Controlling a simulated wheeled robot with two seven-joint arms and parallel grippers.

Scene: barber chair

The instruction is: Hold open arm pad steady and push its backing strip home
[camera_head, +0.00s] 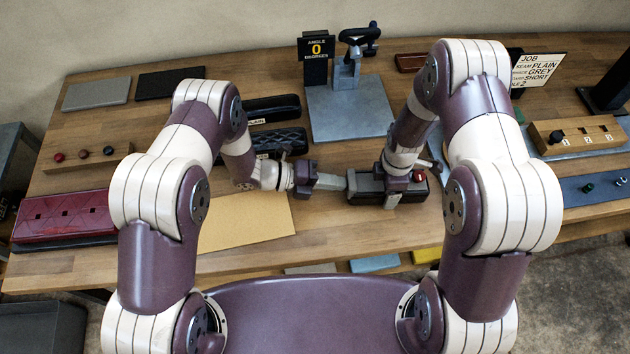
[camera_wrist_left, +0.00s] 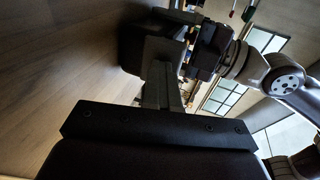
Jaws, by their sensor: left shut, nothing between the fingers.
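The dark arm pad (camera_head: 362,186) lies on the wooden table near its front middle; it also shows in the left wrist view (camera_wrist_left: 148,48). My left gripper (camera_head: 335,182) is shut and empty, pointing right at the pad's left end. In the left wrist view its fingertips (camera_wrist_left: 163,82) overlap the dark pad; I cannot tell whether they touch it. My right gripper (camera_head: 395,188) is down over the pad's middle and hides part of it; whether its fingers grip is unclear. I cannot make out the backing strip.
A tan sheet (camera_head: 248,220) lies under my left arm. Black padded pieces (camera_head: 272,109) lie behind it. A grey stand plate (camera_head: 350,108) with a clamp is behind the pad. A red knob (camera_head: 418,176) shows at the pad's right end. A red pad (camera_head: 65,214) lies far left.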

